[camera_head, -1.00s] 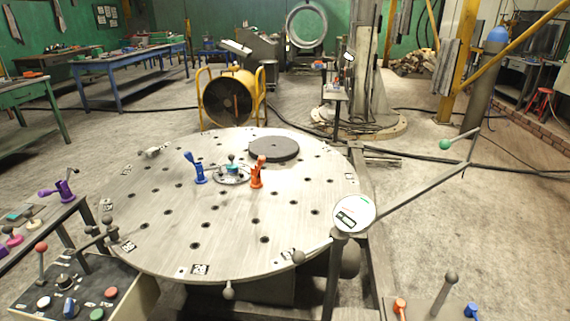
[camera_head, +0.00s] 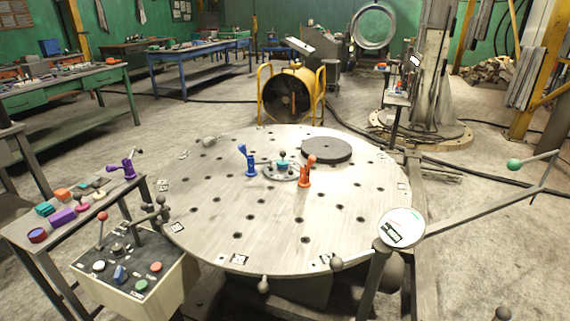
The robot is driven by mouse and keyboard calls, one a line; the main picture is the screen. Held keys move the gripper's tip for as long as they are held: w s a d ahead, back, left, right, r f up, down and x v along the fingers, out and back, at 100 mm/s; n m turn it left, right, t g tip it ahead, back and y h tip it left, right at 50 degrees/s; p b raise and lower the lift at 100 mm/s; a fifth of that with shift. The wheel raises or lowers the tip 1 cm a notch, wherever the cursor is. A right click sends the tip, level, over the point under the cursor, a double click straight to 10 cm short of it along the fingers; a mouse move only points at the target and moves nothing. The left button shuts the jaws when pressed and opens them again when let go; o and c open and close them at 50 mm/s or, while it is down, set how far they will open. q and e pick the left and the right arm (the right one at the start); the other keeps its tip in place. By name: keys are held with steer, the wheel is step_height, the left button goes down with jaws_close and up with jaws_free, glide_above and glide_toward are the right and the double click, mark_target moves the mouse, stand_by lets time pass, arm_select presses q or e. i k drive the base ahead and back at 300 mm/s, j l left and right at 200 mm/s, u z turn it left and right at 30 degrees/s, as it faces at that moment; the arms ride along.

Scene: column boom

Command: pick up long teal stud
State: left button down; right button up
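No long teal stud can be made out for certain. A small teal piece (camera_head: 45,209) lies at the left end of the small side table at lower left, but its shape is too small to tell. Another teal part (camera_head: 283,165) sits at the middle of the round plate (camera_head: 330,225), between a blue clamp (camera_head: 247,160) and an orange clamp (camera_head: 306,172). Neither of my grippers is in view.
The side table (camera_head: 70,233) also holds orange, purple and pink pieces. A control box (camera_head: 140,270) with coloured buttons stands beside it. A dark disc (camera_head: 326,150) lies on the plate. Open floor lies behind the plate.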

mark_target(283, 162)
steer(key=z, duration=0.85)
steer(key=i+j+z, duration=0.15)
steer(key=j, duration=0.15)
steer(key=j+z, duration=0.15)
steer(key=j, duration=0.2)
